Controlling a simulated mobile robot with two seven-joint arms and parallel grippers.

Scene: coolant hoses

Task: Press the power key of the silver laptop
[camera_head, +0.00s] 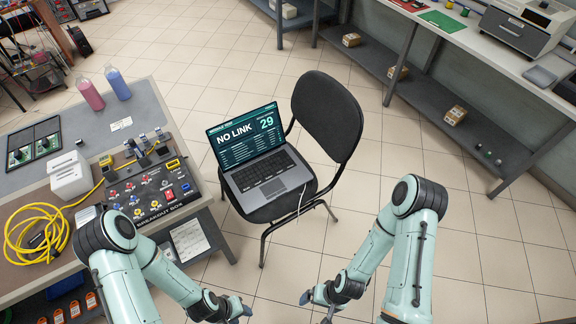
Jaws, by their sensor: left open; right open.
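The silver laptop (268,172) stands open on the seat of a black chair in the middle of the head view. Its screen (246,137) is lit and reads "NO LINK" and "29". Its keyboard faces up; the power key is too small to make out. My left gripper (240,318) is low in the view, below and apart from the chair, and is open and empty. My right gripper (322,304) is at the bottom edge, right of the left one, also open and empty, apart from the laptop.
The black chair (326,112) has its backrest right of the laptop. A table with a breakout box (152,196), a yellow cable (38,232) and bottles (118,84) stands at left. A white cable (300,204) hangs by the seat. Tiled floor (470,240) is clear at right.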

